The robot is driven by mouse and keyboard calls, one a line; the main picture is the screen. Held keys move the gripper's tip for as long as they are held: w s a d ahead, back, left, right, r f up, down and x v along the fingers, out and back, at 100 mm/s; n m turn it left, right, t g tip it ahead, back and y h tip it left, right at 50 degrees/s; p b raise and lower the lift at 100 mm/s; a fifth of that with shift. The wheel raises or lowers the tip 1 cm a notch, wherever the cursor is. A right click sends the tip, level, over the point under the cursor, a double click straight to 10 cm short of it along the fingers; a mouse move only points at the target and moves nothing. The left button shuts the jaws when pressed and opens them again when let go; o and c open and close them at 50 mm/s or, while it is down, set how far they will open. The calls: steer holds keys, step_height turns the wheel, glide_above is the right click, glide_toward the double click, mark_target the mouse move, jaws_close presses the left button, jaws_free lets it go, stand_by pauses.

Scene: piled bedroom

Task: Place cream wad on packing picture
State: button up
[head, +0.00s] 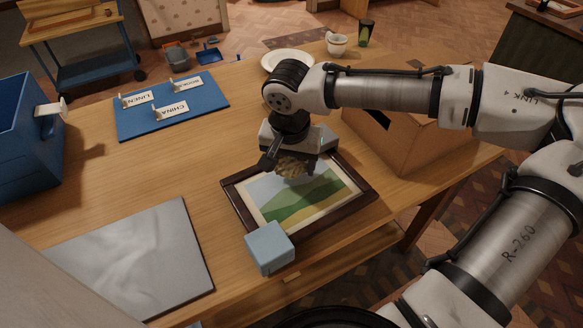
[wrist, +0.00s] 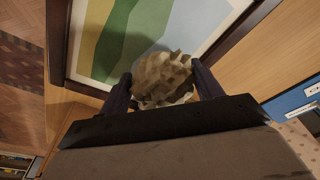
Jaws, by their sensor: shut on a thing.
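The cream wad (wrist: 162,78) is a crumpled, rough ball. My gripper (wrist: 163,88) is shut on it, with one dark finger on each side in the wrist view. In the head view the wad (head: 291,165) shows below my gripper (head: 292,160), over the upper part of the packing picture. The packing picture (head: 300,208) has a dark wood frame and a green and blue landscape, and lies flat on the table. It also fills the top of the wrist view (wrist: 115,42). I cannot tell whether the wad touches the picture.
A light blue block (head: 269,248) stands at the picture's near corner. A cardboard box (head: 405,135) is right of the picture, under my arm. A blue board (head: 172,105) with label cards, a white plate (head: 287,59), a grey panel (head: 135,262) and a blue crate (head: 25,135) share the table.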

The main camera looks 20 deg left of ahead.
mark_target(291, 172)
steer(key=shift+f, duration=1.2)
steer(key=shift+f, duration=0.1)
steer(key=shift+f, duration=0.2)
steer(key=o, duration=1)
steer(key=shift+r, duration=0.1)
steer(key=shift+c, duration=0.2)
steer(key=shift+r, duration=0.15)
steer(key=r, duration=0.4)
steer(key=s+r, duration=0.1)
steer(key=r, duration=0.7)
steer(key=shift+s+d, duration=0.2)
steer(key=shift+s, duration=0.15)
steer(key=shift+s+f, duration=0.1)
